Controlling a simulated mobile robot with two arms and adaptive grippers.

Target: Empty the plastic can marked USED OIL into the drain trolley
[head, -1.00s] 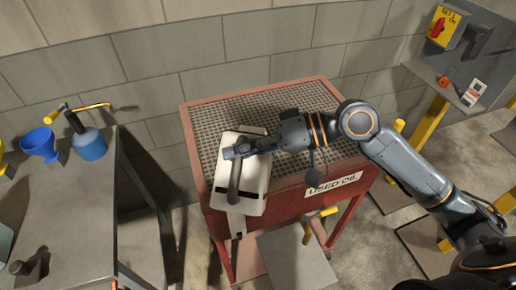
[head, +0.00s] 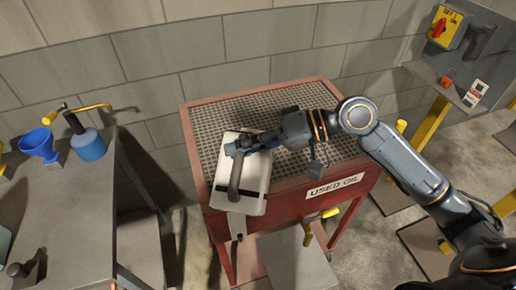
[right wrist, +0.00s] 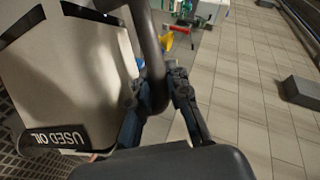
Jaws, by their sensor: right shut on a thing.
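The white plastic can (head: 258,176) has a grey handle (head: 234,180) and dark bands, and is over the front left part of the red drain trolley (head: 290,192). In the right wrist view the can (right wrist: 75,75) fills the left side, with a black USED OIL label. My right gripper (head: 240,147) is shut on the handle, which also shows in the right wrist view (right wrist: 146,40). Whether the can touches the trolley's grate (head: 285,115) is unclear, and its mouth is hard to make out. My left gripper is not in view.
The trolley's front also bears a USED OIL label (head: 335,187). A block wall is behind. A yellow switch box (head: 444,25) is at upper right.

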